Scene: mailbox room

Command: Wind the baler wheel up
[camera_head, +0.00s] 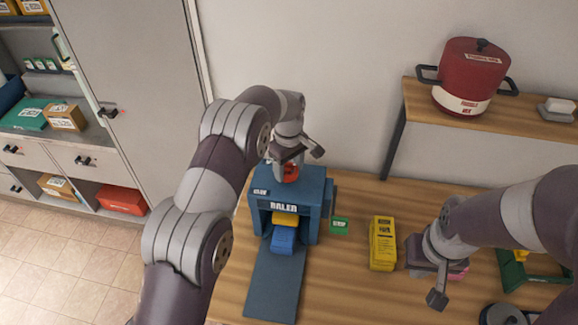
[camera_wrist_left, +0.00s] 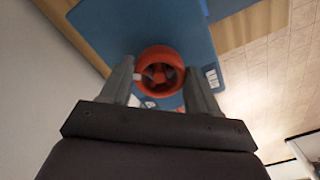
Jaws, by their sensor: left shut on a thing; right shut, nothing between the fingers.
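The blue baler (camera_head: 315,190) stands on the wooden table (camera_head: 345,285), with a dark blue chute sloping toward me. Its wheel (camera_head: 291,173) is a small red-orange ring on the top, partly hidden by my left gripper (camera_head: 290,160) in the head view. In the left wrist view the wheel (camera_wrist_left: 160,72) shows spokes and sits between the two fingers of my left gripper (camera_wrist_left: 160,85), which is shut on it. A yellow block and a blue block (camera_head: 283,240) are in the baler's mouth. My right gripper (camera_head: 432,280) is shut and empty, low over the table at right.
A red pot (camera_head: 470,75) stands on the raised shelf (camera_head: 505,118). A green frame (camera_head: 515,275) is at far right. Shelving with boxes is at left.

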